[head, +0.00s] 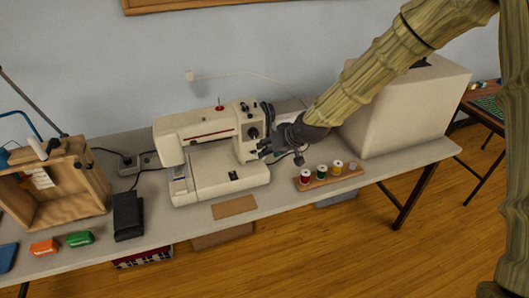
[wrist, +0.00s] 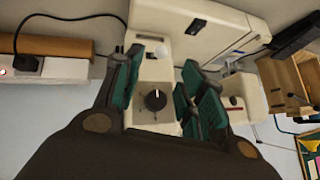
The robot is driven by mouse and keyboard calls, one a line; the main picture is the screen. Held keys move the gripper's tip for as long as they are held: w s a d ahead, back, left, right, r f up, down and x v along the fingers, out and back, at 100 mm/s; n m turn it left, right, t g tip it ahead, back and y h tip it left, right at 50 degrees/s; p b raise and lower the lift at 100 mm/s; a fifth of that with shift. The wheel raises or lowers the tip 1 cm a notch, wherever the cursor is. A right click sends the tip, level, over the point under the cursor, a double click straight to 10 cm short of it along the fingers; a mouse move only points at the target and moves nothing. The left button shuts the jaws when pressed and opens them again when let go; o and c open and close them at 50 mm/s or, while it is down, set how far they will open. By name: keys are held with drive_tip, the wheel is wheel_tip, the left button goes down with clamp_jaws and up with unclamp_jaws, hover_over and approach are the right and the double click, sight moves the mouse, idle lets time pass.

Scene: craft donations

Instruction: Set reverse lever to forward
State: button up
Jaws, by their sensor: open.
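A cream sewing machine (head: 215,150) stands on the long table, with dark round dials on its right-hand column. My gripper (head: 266,150) is open at the right side of that column, at about mid height. In the wrist view, the open fingers of my gripper (wrist: 163,85) spread on either side of the column, with a black dial (wrist: 155,100) showing between them. A small dark part (wrist: 194,26) shows on the machine's base. I cannot clearly pick out the reverse lever or its setting; my fingers hide part of the column. Nothing is held in the gripper.
A wooden rack (head: 318,178) of thread spools lies right of the machine. A black pedal (head: 128,215) and a wooden crate (head: 60,185) stand left. A brown card (head: 234,207) lies in front.

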drive_tip(key=shift+v, duration=1.35)
drive_tip(key=shift+f, duration=0.15)
drive_tip(key=s+d+f+m+g+h, duration=0.15)
drive_tip(key=s+d+f, duration=0.25)
drive_tip(key=s+f, duration=0.7)
drive_tip(key=s+d+f+m+g+h, duration=0.1)
drive_tip(key=s+d+f+g, duration=0.15)
drive_tip(key=s+f, duration=0.85)
drive_tip(key=s+d+f+h, duration=0.1)
drive_tip(key=s+d+f, duration=0.2)
drive_tip(key=s, duration=0.5)
drive_tip(key=s+d+f+m+g+h, duration=0.1)
drive_tip(key=s+d+f, duration=0.3)
drive_tip(key=s, duration=0.3)
drive_tip(key=s+d+f+g+h, duration=0.1)
drive_tip(key=s+d+f, duration=0.3)
drive_tip(key=s, duration=0.4)
drive_tip(key=shift+s, duration=0.3)
drive_tip(key=shift+m, duration=0.25)
drive_tip(key=shift+c, duration=0.5)
